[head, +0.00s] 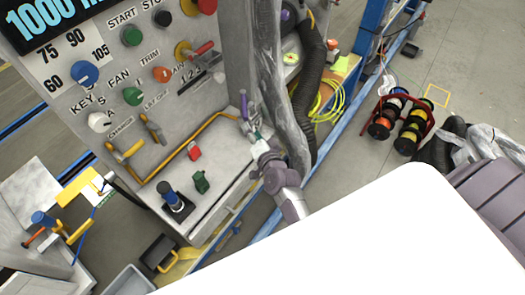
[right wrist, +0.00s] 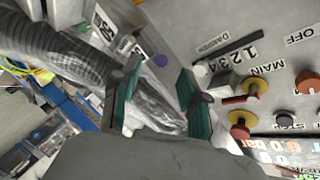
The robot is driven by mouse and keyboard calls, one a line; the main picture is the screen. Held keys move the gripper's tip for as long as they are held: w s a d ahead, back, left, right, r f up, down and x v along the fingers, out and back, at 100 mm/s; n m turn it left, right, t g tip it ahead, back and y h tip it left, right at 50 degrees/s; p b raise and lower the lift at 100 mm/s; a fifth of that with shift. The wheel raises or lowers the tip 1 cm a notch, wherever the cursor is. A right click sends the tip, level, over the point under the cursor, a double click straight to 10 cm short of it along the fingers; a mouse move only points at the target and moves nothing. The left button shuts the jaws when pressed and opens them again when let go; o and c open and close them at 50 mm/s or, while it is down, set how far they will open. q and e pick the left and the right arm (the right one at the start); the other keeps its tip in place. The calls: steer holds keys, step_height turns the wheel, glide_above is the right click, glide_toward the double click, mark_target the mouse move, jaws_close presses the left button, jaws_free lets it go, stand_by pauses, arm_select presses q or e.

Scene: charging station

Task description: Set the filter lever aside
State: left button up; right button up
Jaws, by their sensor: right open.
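A small lever with a purple knob (head: 244,103) stands upright at the right end of the control station's ledge in the head view; I take it for the filter lever, though no label on it can be read. My right gripper (head: 253,131) is just below and right of it, pointing toward it. In the right wrist view a purple round knob (right wrist: 160,60) shows beyond the gap of the right gripper (right wrist: 157,95), whose teal-padded fingers are apart with nothing between them. Whether a finger touches the lever cannot be told. My left gripper is not in view.
The control panel (head: 60,105) with knobs and a red-handled main switch (head: 203,49) rises left of the gripper. A thick dark hose (head: 309,85) hangs close on its right. A joystick (head: 174,202) stands on the ledge. Cable reels (head: 400,120) lie on the floor at right.

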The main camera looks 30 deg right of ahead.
steer(key=f+v, duration=0.1)
steer(key=v, duration=0.7)
steer(key=shift+s+f, duration=0.15)
steer(key=shift+f, duration=0.2)
